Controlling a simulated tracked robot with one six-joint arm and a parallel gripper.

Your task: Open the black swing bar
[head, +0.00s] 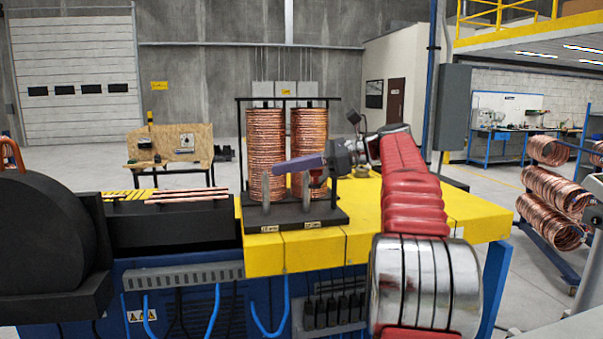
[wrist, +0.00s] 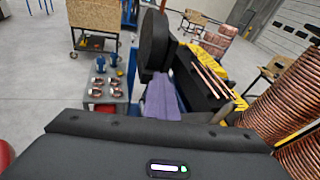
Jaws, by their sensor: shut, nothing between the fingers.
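The thin black swing bar (head: 288,98) runs level across the top of two tall copper coil stacks, the left stack (head: 266,150) and the right stack (head: 310,135). I see thin black uprights beside the stacks. The stacks stand on a black base (head: 290,215) with two short grey posts at its front. My gripper (head: 278,167) has purple fingers that point left in front of the stacks, well below the bar. The fingers are shut and empty; they also show in the wrist view (wrist: 162,98). I cannot make out the bar in the wrist view.
The base sits on a yellow-topped bench (head: 365,235). A black machine with a large round drum (head: 45,235) is at left, with copper tubes (head: 187,198) on its bed. A rack of copper coils (head: 550,205) stands at right. Space above the bar looks clear.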

